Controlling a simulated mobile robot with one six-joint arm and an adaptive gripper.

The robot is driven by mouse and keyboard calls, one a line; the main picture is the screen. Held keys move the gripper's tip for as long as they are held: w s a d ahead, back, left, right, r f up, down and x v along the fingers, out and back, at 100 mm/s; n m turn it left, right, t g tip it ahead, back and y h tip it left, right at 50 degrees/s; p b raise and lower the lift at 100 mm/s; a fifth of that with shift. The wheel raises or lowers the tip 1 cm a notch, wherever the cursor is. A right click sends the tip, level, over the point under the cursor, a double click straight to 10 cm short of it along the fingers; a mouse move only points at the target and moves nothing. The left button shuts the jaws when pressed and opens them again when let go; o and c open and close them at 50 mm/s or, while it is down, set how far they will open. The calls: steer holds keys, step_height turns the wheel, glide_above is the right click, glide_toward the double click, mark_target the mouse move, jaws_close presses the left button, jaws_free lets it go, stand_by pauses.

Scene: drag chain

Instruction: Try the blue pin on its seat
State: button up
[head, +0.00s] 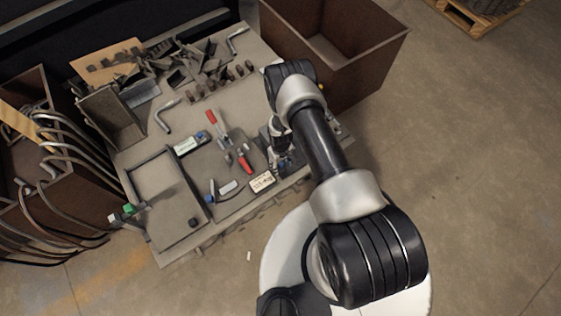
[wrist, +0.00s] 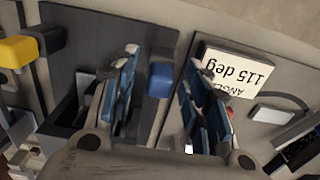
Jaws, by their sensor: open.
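In the wrist view the blue pin (wrist: 160,82) shows as a short blue block between my fingers, at the edge of a dark grey plate (wrist: 85,30). Gaps show between it and both fingers. I cannot tell how deep it sits or clearly make out its seat. My gripper (wrist: 161,60) is open, with blue-padded fingers on either side of the pin. In the head view my gripper (head: 283,160) is low over the front right of the bench, and it hides the pin there.
An "ANGLE 115 deg" plate (wrist: 232,72) stands close beside the right finger. A yellow block (wrist: 18,52) is at far left. On the bench (head: 240,95) are red-handled tools (head: 244,160), a grey tray (head: 165,205) and metal scraps. A brown bin (head: 350,65) stands behind.

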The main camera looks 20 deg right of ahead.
jaws_close()
stand_by(0.6)
